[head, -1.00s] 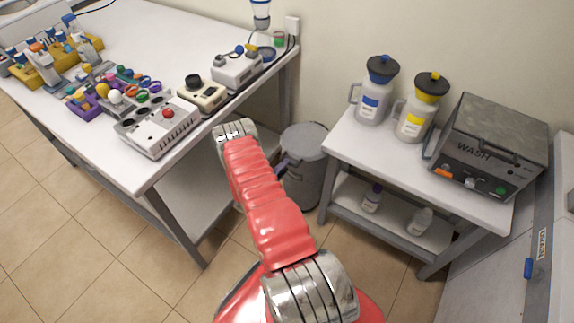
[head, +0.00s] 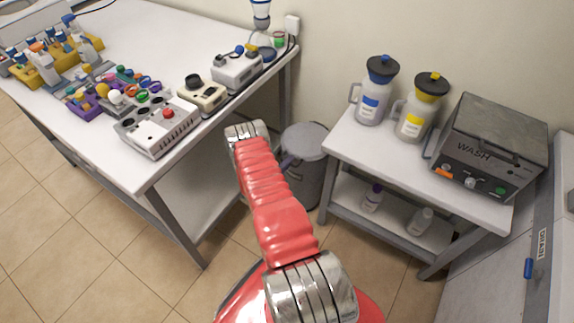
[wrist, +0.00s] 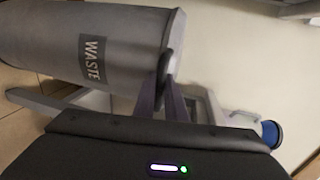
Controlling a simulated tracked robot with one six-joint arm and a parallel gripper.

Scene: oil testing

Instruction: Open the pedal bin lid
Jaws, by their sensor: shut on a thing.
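The grey pedal bin (head: 313,178) stands on the floor between the two tables, partly hidden by my arm. Its round lid (head: 305,139) looks down on the bin in the head view. In the wrist view the bin (wrist: 125,45) appears on its side because the view is turned, with a WASTE label (wrist: 92,60). A dark handle (wrist: 164,72) sticks out at the lid's edge. My gripper (wrist: 164,100) is shut on this handle. In the head view my gripper (head: 287,162) shows only in part beside the lid.
The left workbench (head: 140,185) is close to my arm and carries instruments and bottles. The right table (head: 345,140) bears two jugs and a WASH unit (head: 495,145). Its lower shelf holds two small bottles. The tiled floor in front is clear.

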